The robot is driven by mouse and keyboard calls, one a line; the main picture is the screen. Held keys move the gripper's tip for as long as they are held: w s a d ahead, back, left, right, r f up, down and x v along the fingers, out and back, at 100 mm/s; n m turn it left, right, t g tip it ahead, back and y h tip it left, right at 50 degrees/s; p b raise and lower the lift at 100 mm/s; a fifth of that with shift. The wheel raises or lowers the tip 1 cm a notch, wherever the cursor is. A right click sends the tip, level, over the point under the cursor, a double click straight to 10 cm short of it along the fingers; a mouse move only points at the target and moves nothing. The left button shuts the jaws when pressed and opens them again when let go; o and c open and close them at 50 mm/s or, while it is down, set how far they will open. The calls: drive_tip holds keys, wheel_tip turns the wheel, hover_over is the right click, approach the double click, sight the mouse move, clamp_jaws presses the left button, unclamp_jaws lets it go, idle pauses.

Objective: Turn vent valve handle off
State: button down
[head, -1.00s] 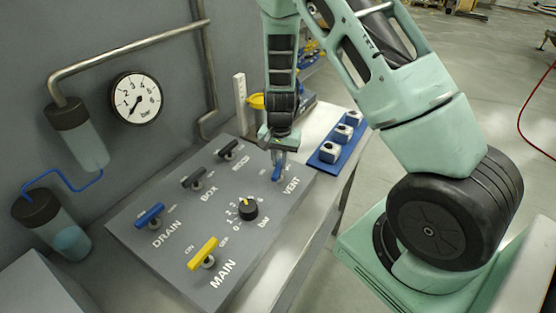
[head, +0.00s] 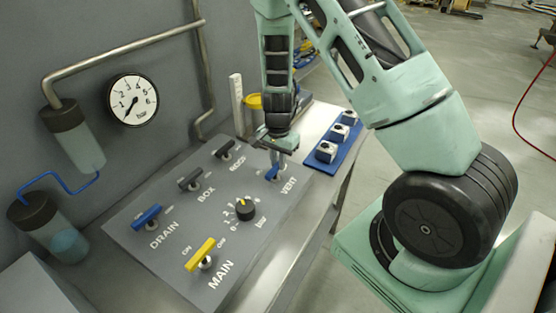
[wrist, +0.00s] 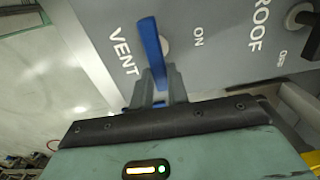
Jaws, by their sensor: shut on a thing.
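The blue vent valve handle (head: 271,173) is at the right end of the grey panel, beside the word VENT. My gripper (head: 278,162) reaches down over it from above and hides part of it. In the wrist view the vent handle (wrist: 149,42) is a blue bar, with one end between the fingers of my gripper (wrist: 155,78). The fingers are shut on that end, and the other end sticks out past them. The word ON is printed to the right of the handle's pivot. An OFF mark for this handle cannot be read.
The panel also bears a yellow MAIN handle (head: 200,254), a blue DRAIN handle (head: 147,217), dark BOX (head: 190,179) and ROOF (head: 226,149) handles and a black knob (head: 245,210).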

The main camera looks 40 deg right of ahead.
drive_tip(key=c, duration=1.4)
unclamp_jaws()
drive_tip(key=shift+o, duration=0.2)
drive_tip(key=shift+r, duration=0.15)
wheel_tip(320, 180, up, 17)
drive_tip(key=b, duration=0.2)
drive_tip(key=shift+r, duration=0.15)
